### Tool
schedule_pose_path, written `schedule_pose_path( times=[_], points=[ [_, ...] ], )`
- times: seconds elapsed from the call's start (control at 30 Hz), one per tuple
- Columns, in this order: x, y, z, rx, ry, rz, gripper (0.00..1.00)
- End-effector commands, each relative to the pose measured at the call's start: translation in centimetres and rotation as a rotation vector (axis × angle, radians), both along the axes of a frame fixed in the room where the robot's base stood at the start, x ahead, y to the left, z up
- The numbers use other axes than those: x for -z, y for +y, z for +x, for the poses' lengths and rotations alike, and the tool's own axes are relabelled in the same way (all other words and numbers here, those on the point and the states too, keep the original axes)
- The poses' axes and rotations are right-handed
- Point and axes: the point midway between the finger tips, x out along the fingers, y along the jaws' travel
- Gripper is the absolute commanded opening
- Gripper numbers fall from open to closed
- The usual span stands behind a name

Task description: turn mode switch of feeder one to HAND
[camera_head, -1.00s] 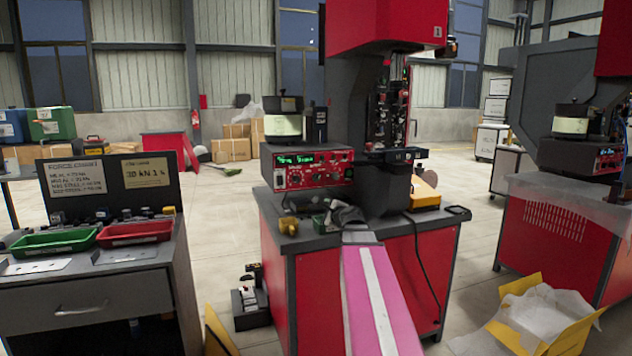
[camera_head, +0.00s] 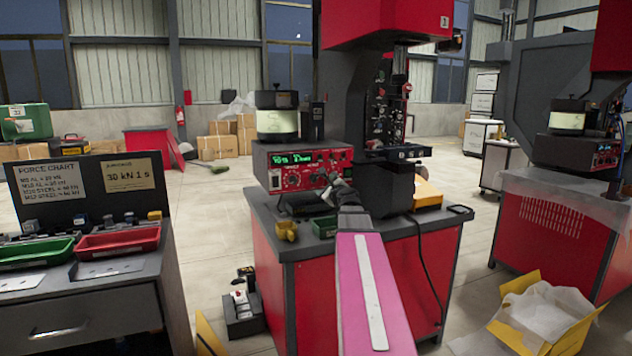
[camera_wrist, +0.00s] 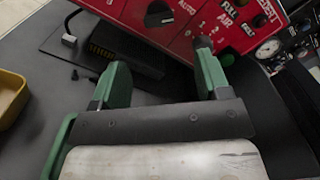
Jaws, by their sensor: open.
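Feeder one's control box is most likely the red panel (camera_head: 312,166) with a lit green display, on the middle bench below a bowl. In the wrist view its panel (camera_wrist: 185,22) is tilted and cut off by the top edge. A large black knob (camera_wrist: 160,17) shows there, and a smaller dark knob (camera_wrist: 203,43) sits at the right fingertip, partly covered by it. I cannot read which one is the mode switch. My gripper (camera_head: 335,190) is just in front of the panel's lower right. Its green fingers (camera_wrist: 160,78) are apart with nothing between them.
A dark block (camera_wrist: 125,58) lies below the panel. A gauge (camera_wrist: 268,48) is at the right. The black press column (camera_head: 385,120) stands close to the box's right.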

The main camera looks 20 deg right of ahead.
Motion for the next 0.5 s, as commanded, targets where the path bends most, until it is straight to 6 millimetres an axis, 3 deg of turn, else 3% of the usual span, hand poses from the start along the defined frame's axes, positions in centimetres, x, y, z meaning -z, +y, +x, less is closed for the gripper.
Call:
schedule_pose_path(
  times=[0.5],
  points=[
    [0.0, 0.3, 8.6, -0.002, 0.001, -0.001, 0.70]
  ],
)
